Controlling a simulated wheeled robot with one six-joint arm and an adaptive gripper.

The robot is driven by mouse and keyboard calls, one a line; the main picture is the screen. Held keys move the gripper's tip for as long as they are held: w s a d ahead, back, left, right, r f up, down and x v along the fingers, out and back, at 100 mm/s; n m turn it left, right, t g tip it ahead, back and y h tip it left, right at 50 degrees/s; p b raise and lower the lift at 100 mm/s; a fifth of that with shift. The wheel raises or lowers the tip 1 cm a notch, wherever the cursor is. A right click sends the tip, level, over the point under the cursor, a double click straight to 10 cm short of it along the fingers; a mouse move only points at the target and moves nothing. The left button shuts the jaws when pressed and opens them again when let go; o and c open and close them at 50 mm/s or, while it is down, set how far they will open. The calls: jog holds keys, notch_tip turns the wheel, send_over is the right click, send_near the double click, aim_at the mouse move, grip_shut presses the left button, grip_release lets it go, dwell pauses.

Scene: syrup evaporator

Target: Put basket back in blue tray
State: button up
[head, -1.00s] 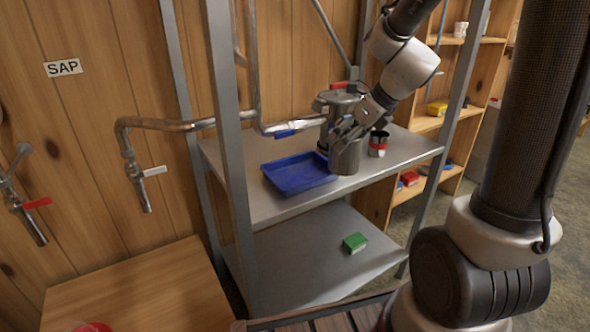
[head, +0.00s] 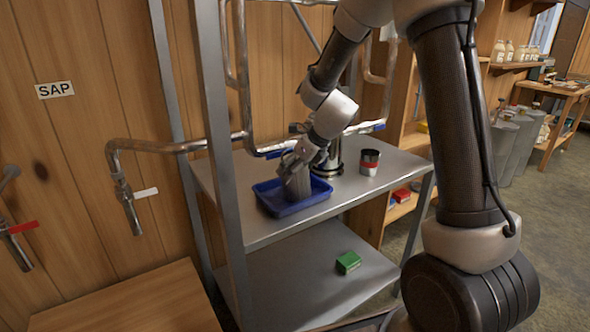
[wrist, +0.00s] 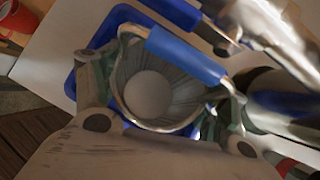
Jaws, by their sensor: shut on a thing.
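The basket (head: 298,184) is a grey metal cylinder with an open top. My gripper (head: 294,165) is shut on its upper part. The basket is upright, over or in the blue tray (head: 318,198) on the upper metal shelf; I cannot tell if it touches the tray floor. In the wrist view my gripper (wrist: 165,130) has its fingers on both sides of the basket (wrist: 160,62), and I look down into its empty round inside. The blue tray (wrist: 86,62) shows behind and around it.
A steel canister (head: 333,163) stands right behind the tray. A red, black and white can (head: 369,162) stands further right on the shelf. A green box (head: 348,262) lies on the lower shelf.

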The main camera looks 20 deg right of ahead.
jog(key=o, duration=1.7)
jog(key=s+d+r+n, duration=0.3)
jog(key=s+r+n, duration=0.1)
jog(key=s+r, duration=0.25)
jog(key=s+d+r+n, duration=0.35)
jog(key=s+r, duration=0.25)
jog(key=r, duration=0.2)
jog(key=shift+s+d+r+n+g+h, duration=0.2)
jog(key=shift+s+d+n+h, duration=0.85)
jog(key=shift+s+n, duration=2.55)
jog(key=shift+s+d+r+n+g+h, duration=0.25)
jog(key=shift+s+d+n, duration=1.5)
jog(key=shift+s+n, duration=1.9)
jog(key=shift+s+d+r+n+g+h, duration=0.2)
jog(key=shift+s+d+n+h, duration=0.85)
jog(key=shift+s+n, duration=2.55)
jog(key=shift+d+y, duration=0.35)
